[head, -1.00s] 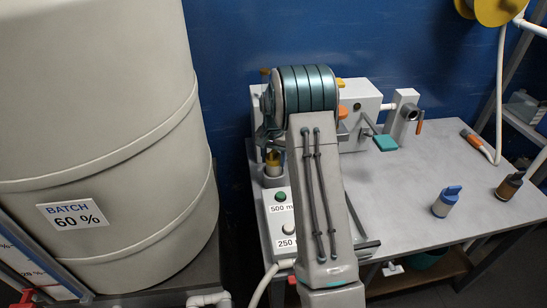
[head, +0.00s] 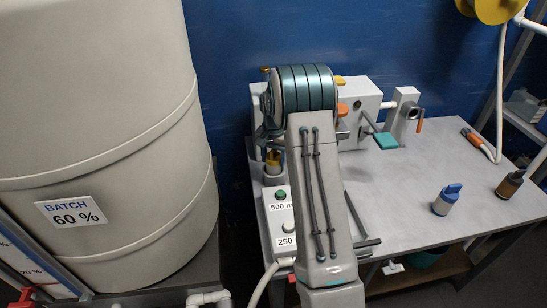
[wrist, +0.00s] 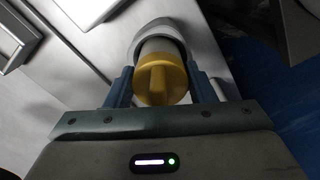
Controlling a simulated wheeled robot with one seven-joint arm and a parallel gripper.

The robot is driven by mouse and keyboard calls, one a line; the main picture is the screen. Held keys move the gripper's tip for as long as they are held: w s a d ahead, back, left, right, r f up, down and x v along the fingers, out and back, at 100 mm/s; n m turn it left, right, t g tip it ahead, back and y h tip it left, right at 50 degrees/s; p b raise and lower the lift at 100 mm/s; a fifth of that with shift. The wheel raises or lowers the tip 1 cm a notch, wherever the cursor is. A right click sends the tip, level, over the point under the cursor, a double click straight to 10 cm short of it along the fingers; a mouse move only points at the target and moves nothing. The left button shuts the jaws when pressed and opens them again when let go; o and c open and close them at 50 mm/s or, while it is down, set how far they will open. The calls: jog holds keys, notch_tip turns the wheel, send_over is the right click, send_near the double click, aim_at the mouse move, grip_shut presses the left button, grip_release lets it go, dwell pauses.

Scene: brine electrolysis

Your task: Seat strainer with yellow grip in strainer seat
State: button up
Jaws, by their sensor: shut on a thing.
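The strainer has a round yellow grip (wrist: 160,82) with a raised bar across it and a pale body beyond. My gripper (wrist: 162,75) is shut on it, with a blue-grey finger on either side. In the wrist view, the strainer's far end is inside the pale round mouth of the strainer seat (wrist: 136,52); how deep it sits is hidden. In the head view, the yellow grip (head: 273,156) shows at the top of the upright, cup-like seat (head: 271,184), under my arm, which hides part of it.
A grey panel with a green button (head: 281,195) and volume labels is in front of the seat. A white box (head: 362,108) stands behind. The table's middle right is clear.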

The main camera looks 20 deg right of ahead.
jog(key=shift+f+b, duration=0.55)
jog(key=shift+f, duration=0.25)
dwell(0.6)
dwell(0.4)
jog(key=o, duration=1.2)
jog(key=shift+c, duration=0.2)
notch_tip(320, 180, up, 14)
jog(key=shift+f, duration=0.1)
jog(key=shift+s+a+r, duration=0.2)
jog(key=shift+r, duration=0.1)
jog(key=s+a+r+n, duration=0.2)
jog(key=s+a+r, duration=0.25)
jog(key=s, duration=0.35)
jog(key=s+a+n+t, duration=0.1)
jog(key=s+a+n, duration=0.2)
jog(key=s, duration=0.9)
jog(key=s+a+n+t, duration=0.1)
jog(key=s+a+n, duration=0.2)
jog(key=s, duration=0.9)
jog(key=shift+s+a+f+t, duration=0.3)
jog(key=shift+a+f+t, duration=0.15)
jog(key=shift+a, duration=0.45)
